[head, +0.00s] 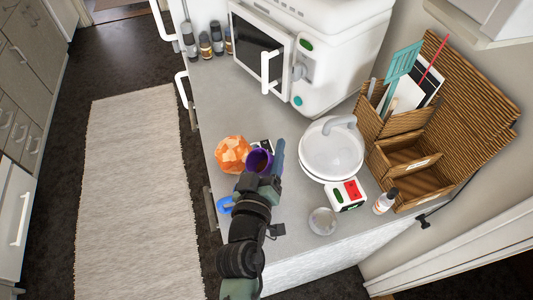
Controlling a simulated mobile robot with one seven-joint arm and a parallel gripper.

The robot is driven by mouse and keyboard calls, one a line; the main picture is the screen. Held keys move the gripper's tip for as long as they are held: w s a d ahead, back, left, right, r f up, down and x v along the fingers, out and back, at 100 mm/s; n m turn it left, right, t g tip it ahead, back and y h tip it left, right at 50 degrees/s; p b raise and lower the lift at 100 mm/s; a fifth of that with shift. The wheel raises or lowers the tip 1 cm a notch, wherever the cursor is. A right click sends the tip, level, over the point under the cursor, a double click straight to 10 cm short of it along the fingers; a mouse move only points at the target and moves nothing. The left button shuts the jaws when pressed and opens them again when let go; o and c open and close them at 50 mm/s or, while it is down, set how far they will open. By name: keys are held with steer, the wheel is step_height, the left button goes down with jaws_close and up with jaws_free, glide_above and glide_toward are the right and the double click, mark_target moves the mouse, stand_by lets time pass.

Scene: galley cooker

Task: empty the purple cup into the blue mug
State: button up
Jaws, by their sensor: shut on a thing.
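The purple cup (252,169) is over the counter's front part, with its open top facing the camera and something brownish inside. My gripper (266,172) is shut on it. One grey finger shows along the cup's right side; the other finger is hard to make out. The blue mug (225,204) is just left of and nearer than my gripper, close to the counter's front edge. My arm hides part of it, and I cannot see into it. The cup and the mug are apart in the picture.
An orange faceted object (232,153) is just left of the cup. A round white sink (330,167), a red-and-white box (347,195), a clear glass ball or bowl (322,221) and a small bottle (386,201) are to the right. A white microwave (340,65) stands behind.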

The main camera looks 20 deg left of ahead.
steer(key=shift+f+n+t+b, duration=0.1)
steer(key=shift+n+t+b, duration=0.35)
steer(key=shift+b, duration=1.15)
steer(key=shift+r+n+b, duration=0.25)
steer(key=shift+n+b, duration=0.2)
steer(key=shift+b, duration=0.25)
steer(key=shift+f+n+t+b, duration=0.15)
steer(key=shift+n+t+b, duration=0.4)
steer(key=shift+b, duration=0.85)
steer(key=shift+r+n+b, duration=0.2)
steer(key=shift+n+b, duration=0.35)
steer(key=shift+b, duration=0.25)
steer(key=shift+f+n+t+b, duration=0.2)
steer(key=shift+n+t+b, duration=0.15)
steer(key=shift+b, duration=0.45)
steer(key=shift+n+t+y+b, duration=0.3)
steer(key=shift+n+b, duration=0.25)
steer(key=shift+b, duration=0.4)
steer(key=shift+s+r, duration=0.1)
steer(key=shift+a+n+t+b, duration=0.1)
steer(key=shift+n+t+b, duration=0.15)
steer(key=shift+n+b, duration=0.4)
steer(key=shift+y+b, duration=0.3)
steer(key=shift+y, duration=0.1)
